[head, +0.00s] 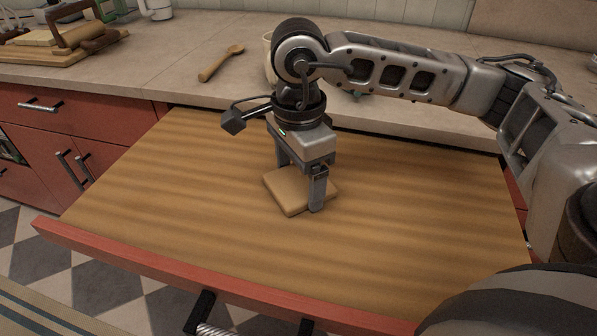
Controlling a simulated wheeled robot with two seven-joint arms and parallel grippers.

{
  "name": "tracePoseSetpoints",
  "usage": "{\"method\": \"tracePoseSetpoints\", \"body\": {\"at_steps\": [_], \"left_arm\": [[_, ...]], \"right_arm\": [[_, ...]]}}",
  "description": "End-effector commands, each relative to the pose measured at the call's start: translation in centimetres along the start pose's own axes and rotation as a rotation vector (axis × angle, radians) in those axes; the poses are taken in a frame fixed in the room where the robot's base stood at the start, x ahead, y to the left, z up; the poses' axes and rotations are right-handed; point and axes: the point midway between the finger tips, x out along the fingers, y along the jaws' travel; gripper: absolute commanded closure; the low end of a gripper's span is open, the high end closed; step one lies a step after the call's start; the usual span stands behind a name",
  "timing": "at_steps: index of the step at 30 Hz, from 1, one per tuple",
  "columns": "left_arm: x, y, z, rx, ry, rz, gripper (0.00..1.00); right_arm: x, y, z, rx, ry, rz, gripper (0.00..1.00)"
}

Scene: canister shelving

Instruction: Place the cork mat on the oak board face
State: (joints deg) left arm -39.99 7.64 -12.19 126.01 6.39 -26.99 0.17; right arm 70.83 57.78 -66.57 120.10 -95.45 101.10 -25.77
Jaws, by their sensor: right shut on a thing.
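The oak board face (170,200) is a wide, striped wooden surface filling the middle of the head view, with a red front edge. The cork mat (289,200) is a small, tan, square slab at the middle of the board. My right gripper (299,190) points down over the mat and is shut on it, one finger at its near right side, the other at its far left side. The mat looks flat and at or just above the board; I cannot tell whether it touches. My left gripper is not in view.
A wooden spoon (221,63) lies on the counter (150,70) behind the board. A cream cup (268,52) stands there, partly hidden by my right arm. Wooden boards (60,42) are stacked at the back left. The board around the mat is clear.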

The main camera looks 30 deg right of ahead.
Motion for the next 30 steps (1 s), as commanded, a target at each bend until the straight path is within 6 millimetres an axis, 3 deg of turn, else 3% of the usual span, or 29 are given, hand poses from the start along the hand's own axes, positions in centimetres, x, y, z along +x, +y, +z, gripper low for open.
{"method": "tracePoseSetpoints", "body": {"at_steps": [1,3,14,24,30], "left_arm": [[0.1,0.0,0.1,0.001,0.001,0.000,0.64],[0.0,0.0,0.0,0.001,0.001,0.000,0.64],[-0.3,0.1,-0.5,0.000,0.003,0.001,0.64],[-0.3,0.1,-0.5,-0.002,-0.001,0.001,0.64],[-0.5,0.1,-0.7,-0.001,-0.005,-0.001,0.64]], "right_arm": [[0.1,0.0,0.0,0.000,0.000,0.000,0.11],[0.1,0.0,0.0,0.000,0.000,0.001,0.00],[-1.1,-0.1,0.1,0.000,-0.001,-0.002,0.00],[-8.3,-0.1,0.1,-0.002,-0.003,-0.005,0.00],[-11.5,-0.1,0.0,0.000,-0.001,-0.002,0.00]]}}
